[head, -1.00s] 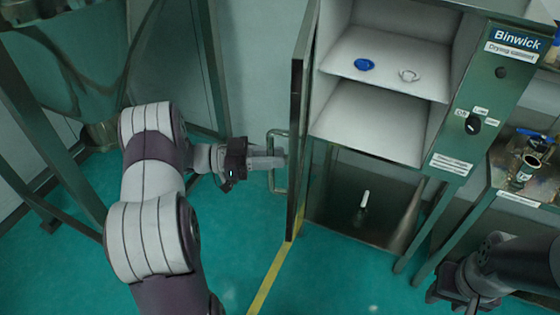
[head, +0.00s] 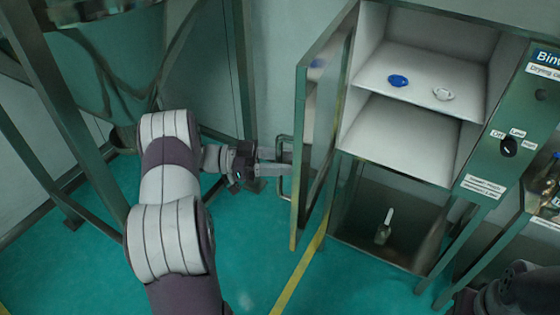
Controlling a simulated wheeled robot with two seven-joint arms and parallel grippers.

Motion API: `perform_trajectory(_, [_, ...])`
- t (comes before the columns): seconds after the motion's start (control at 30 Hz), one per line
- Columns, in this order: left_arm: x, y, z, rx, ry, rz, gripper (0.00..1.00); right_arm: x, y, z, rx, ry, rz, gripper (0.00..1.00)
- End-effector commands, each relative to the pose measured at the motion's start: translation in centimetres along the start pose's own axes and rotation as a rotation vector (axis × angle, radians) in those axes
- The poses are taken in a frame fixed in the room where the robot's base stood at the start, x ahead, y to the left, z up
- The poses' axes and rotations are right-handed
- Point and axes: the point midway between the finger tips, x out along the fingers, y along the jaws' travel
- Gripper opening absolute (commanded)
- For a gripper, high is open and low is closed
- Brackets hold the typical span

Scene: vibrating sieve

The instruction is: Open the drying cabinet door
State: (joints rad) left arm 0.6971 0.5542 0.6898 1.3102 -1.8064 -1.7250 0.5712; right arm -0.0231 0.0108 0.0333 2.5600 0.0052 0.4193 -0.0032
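The drying cabinet (head: 400,160) stands right of centre with its front open. Its door (head: 325,120) is swung out to the left, and its inner face with a window shows. The door's bar handle (head: 284,167) sticks out on the far side, left of the door. My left gripper (head: 275,160) is at this handle, its fingers reaching to the bar and partly overlapping it. I cannot tell whether they are closed on it. My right gripper (head: 468,302) is low at the right, cut by the picture edge and away from the door.
A blue dish (head: 398,81) and a white dish (head: 443,94) lie on the upper shelf. A control panel with a knob (head: 508,147) is right of the opening. A steel-legged hopper frame (head: 62,110) stands left. Green floor is free below the door.

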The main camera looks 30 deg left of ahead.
Motion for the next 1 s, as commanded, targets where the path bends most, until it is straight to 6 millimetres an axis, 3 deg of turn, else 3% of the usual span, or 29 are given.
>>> perform_trajectory(0.23, [-0.1, 0.0, 0.0, 0.001, 0.0, -0.001, 0.41, 0.1, 0.0, 0.0, 0.0, 0.0, 0.0, 0.43])
perform_trajectory(0.33, [-1.0, -0.1, 0.2, 0.002, 0.0, -0.002, 0.41, 0.5, 0.0, 0.1, 0.0, 0.0, 0.0, 0.43])
perform_trajectory(0.7, [-10.3, 0.0, 0.4, 0.002, -0.001, -0.003, 0.41, 3.4, 0.0, 0.4, 0.0, 0.0, 0.0, 0.43])
perform_trajectory(0.83, [-12.1, 0.0, 0.2, 0.002, -0.001, -0.002, 0.41, 3.8, 0.0, 0.5, 0.0, 0.0, 0.0, 0.43])
perform_trajectory(1.0, [-12.8, 0.1, 0.0, 0.001, 0.0, 0.0, 0.41, 3.8, 0.0, 0.5, 0.0, 0.0, 0.0, 0.43])
